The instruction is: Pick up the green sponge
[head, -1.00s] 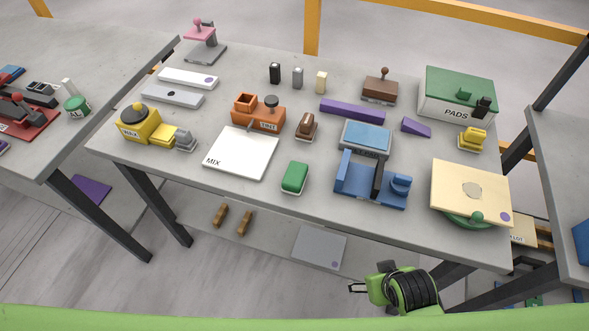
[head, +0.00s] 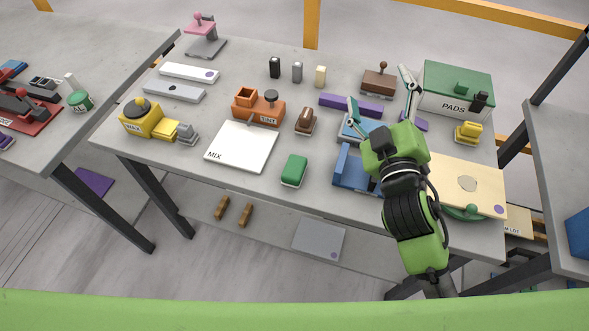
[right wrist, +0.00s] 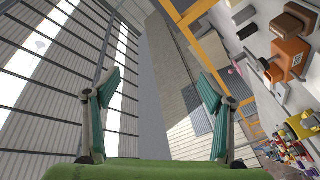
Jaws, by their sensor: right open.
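The green sponge (head: 295,169) lies on the grey slab in the head view, right of the white MIX board, with a pale layer along its lower edge. My right gripper (head: 379,88) is raised over the right part of the slab, up and to the right of the sponge. Its jaws are spread and empty. In the right wrist view the two teal-padded fingers (right wrist: 158,88) stand wide apart with only walls and windows between them. The sponge cannot be made out in that view. My left gripper is not in view.
The white MIX board (head: 241,146) lies left of the sponge. A brown-topped block (head: 305,121) stands behind it. A blue fixture (head: 350,172) stands to its right, partly hidden by my right arm. The slab's front edge is close, with bare surface around the sponge.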

